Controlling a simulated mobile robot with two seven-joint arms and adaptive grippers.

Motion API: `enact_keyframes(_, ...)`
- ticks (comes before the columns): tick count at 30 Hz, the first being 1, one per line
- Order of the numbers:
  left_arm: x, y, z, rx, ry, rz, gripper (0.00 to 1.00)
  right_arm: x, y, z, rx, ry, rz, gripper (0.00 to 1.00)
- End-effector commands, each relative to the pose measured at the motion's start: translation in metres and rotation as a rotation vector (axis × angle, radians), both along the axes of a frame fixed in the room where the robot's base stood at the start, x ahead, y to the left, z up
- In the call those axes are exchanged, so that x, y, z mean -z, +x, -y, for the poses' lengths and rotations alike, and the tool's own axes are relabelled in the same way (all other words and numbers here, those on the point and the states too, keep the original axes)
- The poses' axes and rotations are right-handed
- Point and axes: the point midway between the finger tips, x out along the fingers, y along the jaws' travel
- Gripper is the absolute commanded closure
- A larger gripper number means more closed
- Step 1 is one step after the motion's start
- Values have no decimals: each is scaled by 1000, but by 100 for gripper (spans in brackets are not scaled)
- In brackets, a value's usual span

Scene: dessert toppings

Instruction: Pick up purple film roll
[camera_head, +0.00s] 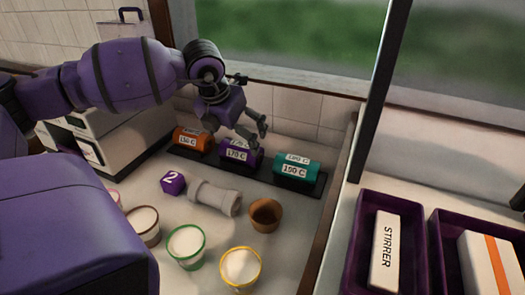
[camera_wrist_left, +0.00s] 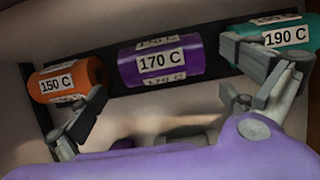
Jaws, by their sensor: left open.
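The purple film roll (camera_head: 238,154), labelled 170 C, lies in the middle of a dark rack (camera_head: 222,168) at the back of the counter, between an orange roll (camera_head: 192,140) and a teal roll (camera_head: 296,168). In the left wrist view the purple roll (camera_wrist_left: 160,62) is between and beyond the spread fingers. My left gripper (camera_head: 255,140) is open and empty, just above and in front of the purple roll. In the wrist view its fingers (camera_wrist_left: 165,95) overlap the orange roll (camera_wrist_left: 68,80) and the teal roll (camera_wrist_left: 275,36). My right gripper does not show.
Several filled tubs, including a green-rimmed one (camera_head: 186,245), are nearer. Purple trays (camera_head: 350,245) are at right, beyond a divider.

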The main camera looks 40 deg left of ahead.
Motion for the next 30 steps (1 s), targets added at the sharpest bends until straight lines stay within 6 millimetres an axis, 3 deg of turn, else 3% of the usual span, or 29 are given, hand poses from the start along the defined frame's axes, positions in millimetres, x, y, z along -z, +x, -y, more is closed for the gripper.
enact_keyframes(13,44,20,-3,1,-2,0,0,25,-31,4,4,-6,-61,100)
enact_keyframes(21,70,32,-6,1,-2,0,0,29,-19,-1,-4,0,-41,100)
enact_keyframes(29,71,32,-6,2,-1,0,0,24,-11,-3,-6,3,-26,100)
enact_keyframes(30,71,32,-6,2,-1,0,5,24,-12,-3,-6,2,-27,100)
